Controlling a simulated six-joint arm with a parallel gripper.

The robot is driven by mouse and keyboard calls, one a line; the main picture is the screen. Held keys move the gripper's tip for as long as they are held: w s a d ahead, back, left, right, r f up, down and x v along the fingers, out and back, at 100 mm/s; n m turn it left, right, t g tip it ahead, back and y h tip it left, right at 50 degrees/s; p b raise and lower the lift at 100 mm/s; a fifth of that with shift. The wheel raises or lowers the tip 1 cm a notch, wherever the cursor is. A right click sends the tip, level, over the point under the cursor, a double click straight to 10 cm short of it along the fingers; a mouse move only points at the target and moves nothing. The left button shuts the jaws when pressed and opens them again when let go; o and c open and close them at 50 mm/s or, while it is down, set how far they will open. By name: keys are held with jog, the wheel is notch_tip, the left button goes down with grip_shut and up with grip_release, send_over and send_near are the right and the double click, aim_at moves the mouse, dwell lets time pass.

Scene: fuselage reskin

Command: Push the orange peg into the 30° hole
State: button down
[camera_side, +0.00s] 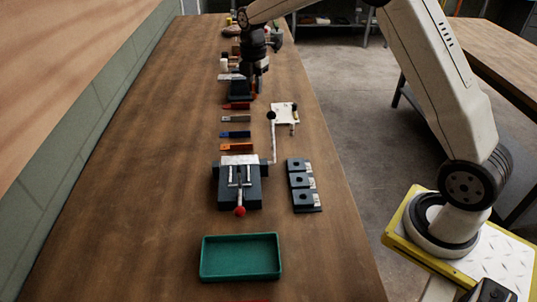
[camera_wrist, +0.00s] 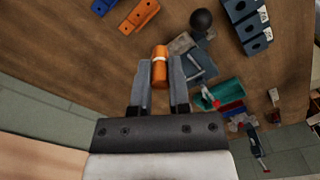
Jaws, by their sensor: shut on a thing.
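In the wrist view an orange peg (camera_wrist: 160,66) with a pale band stands between the two grey fingers of my gripper (camera_wrist: 160,80), which is shut on it. The side view shows my gripper (camera_side: 260,82) over the far part of the table, and the peg is too small to make out there. A dark three-part block with round holes (camera_side: 303,183) sits on the right side of the table, well nearer the camera than my gripper. It shows at the top right of the wrist view (camera_wrist: 247,27). Its white labels are too small to read, so I cannot tell which hole is 30°.
A dark clamp with a red-knobbed lever (camera_side: 239,190) stands beside the hole block. A green tray (camera_side: 241,276) lies nearer. An orange bar (camera_side: 236,147), a blue bar (camera_side: 235,134) and other bars lie behind the clamp. A black ball (camera_side: 271,115) tops a thin post. The left tabletop is clear.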

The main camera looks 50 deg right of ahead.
jog(key=s+a+f+m, duration=0.3)
jog(key=s+m, duration=0.4)
jog(key=m, duration=0.3)
jog(key=s+a+f+m, duration=0.4)
jog(key=s+m, duration=0.3)
jog(key=m, duration=0.3)
jog(key=shift+a+f, duration=0.3)
jog(key=shift+a, duration=0.1)
jog(key=shift+s, duration=0.1)
jog(key=s, duration=1)
jog(key=shift+a+f+n, duration=0.35)
jog(key=shift+f+n, duration=0.05)
jog(key=shift+f, duration=0.05)
jog(key=shift+f, duration=0.2)
jog(key=shift+w+f, duration=0.1)
jog(key=shift+f, duration=2.6)
